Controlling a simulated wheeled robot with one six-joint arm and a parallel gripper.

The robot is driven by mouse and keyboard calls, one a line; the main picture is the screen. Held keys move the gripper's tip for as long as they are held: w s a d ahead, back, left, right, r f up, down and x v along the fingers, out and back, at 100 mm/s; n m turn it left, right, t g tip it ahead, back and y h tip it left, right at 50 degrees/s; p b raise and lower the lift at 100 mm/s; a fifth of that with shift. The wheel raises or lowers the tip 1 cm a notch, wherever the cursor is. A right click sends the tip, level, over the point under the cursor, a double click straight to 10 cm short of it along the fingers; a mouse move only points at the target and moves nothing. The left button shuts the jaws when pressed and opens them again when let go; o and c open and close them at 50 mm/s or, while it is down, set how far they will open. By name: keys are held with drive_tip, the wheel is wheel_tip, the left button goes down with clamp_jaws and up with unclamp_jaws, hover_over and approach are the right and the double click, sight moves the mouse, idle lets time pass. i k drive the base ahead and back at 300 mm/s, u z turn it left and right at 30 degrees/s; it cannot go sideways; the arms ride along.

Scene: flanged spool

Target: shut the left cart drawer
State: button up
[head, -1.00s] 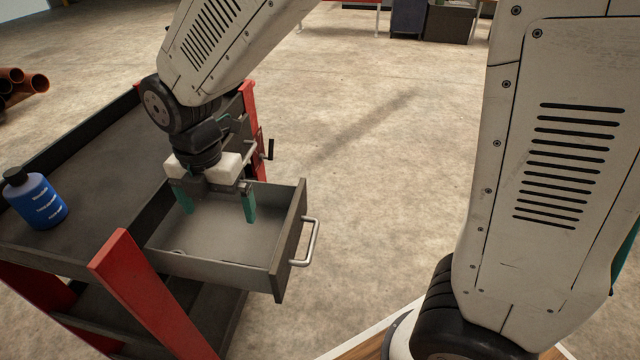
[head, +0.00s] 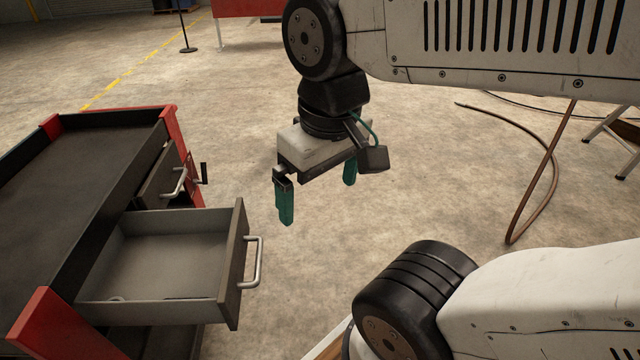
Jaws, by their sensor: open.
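The cart (head: 60,190) stands at the left with two drawers on its right-hand side. The nearer one, which I take as the left drawer (head: 234,275), is pulled far out and shows its grey inside. Its front carries a metal bar handle (head: 257,262). My gripper (head: 318,202) is open and empty, with its green fingers pointing down. It hangs over the floor to the right of the drawer front and handle, beyond them and apart from them.
The farther drawer (head: 160,177) appears slightly out, with its own handle (head: 181,183). A small ring-like thing (head: 118,298) lies in the open drawer. A brown hose (head: 540,190) lies at right. The floor right of the cart is clear.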

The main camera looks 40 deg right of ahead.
sight(149, 257)
drive_tip(key=u, duration=1.4)
drive_tip(key=k, duration=0.85)
drive_tip(key=z, duration=1.35)
drive_tip(key=i, duration=0.5)
drive_tip(key=z, duration=0.05)
